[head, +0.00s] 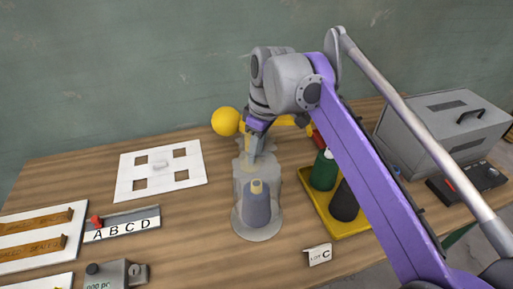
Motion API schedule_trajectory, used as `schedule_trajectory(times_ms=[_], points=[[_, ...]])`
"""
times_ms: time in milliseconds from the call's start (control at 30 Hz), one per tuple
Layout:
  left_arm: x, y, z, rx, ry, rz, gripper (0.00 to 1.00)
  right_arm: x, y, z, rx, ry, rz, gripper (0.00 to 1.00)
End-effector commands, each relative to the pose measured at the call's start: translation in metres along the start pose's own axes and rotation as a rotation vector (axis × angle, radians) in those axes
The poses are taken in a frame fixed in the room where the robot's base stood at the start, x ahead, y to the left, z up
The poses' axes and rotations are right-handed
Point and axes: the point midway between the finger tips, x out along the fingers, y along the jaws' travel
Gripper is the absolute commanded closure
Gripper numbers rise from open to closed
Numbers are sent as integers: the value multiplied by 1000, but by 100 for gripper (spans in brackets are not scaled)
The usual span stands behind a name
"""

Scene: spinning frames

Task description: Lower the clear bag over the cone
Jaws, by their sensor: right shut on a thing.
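The cone (257,208) is a grey-purple yarn package with a tan tip, upright on the table. A pale see-through shape, seemingly the clear bag (243,187), shows below my right gripper and behind the cone. A similar pale rounded area surrounds the cone's foot; I cannot tell whether this is bag or a base. My right gripper (253,152) points down above and just behind the cone, shut on what appears to be the bag's upper part. The fingertips are small and partly blended with it. My left gripper is not in view.
A yellow tray (352,229) with a green cone (323,170) and a black cone (344,203) stands right. A yellow ball-ended thing (226,121) is behind my gripper. A white board with square holes (160,187) lies left. A "C" card (319,254) stands in front.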

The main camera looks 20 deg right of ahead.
Motion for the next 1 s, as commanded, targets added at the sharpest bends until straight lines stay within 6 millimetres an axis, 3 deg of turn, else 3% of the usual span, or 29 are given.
schedule_trajectory(times_ms=[700, 1000], points=[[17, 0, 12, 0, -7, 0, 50, 37, 0, 6, 0, 0, 0, 100], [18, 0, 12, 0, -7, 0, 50, 40, 0, 6, 0, 0, 0, 100]])
